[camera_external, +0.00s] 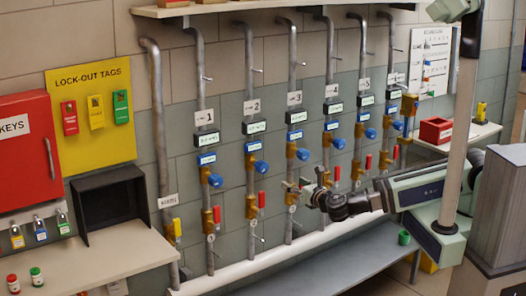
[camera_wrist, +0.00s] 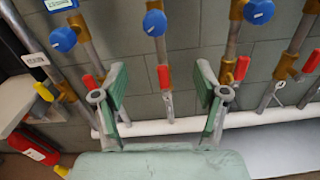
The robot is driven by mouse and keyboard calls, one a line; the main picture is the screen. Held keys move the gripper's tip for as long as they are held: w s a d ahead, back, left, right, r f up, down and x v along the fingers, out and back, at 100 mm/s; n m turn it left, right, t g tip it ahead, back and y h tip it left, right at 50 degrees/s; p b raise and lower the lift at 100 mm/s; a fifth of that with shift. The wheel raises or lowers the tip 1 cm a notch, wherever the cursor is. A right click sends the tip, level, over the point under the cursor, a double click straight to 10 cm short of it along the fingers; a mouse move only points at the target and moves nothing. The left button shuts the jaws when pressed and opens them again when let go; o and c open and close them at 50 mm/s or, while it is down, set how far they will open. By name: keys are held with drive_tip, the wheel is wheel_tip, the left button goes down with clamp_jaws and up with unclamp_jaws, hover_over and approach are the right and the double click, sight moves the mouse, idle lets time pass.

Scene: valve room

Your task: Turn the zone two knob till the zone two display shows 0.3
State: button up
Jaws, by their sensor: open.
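The zone two knob (camera_external: 260,167) is a round blue knob on the pipe marked 2. Its small display (camera_external: 254,127) sits above it in a dark box; the digits are too small to read. In the wrist view, the knob that appears to be zone two's (camera_wrist: 155,22) is at the top, above and between my fingers. My gripper (camera_wrist: 160,78) is open and empty, with its two green-padded fingers spread apart. In the external view my gripper (camera_external: 306,190) is right of and below the knob, apart from it, in front of the pipe marked 3.
Similar pipes with blue knobs stand on both sides. Red valve handles (camera_wrist: 164,76) sit below the knobs. A white pipe (camera_wrist: 150,127) runs along the bottom. A red key cabinet (camera_external: 28,148) and an open black box (camera_external: 112,205) are at the left.

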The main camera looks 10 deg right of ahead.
sight(265, 169)
drive_tip(key=shift+n, duration=0.6)
drive_tip(key=p+x, duration=0.2)
drive_tip(key=x, duration=0.3)
drive_tip(key=p+x, duration=0.1)
drive_tip(key=x, duration=0.5)
drive_tip(key=a+p+x, duration=0.1)
drive_tip(key=p+x, duration=0.1)
drive_tip(key=x, duration=0.4)
drive_tip(key=shift+a+p, duration=0.1)
drive_tip(key=shift+p, duration=0.2)
drive_tip(key=shift+c, duration=0.3)
drive_tip(key=c, duration=1.1)
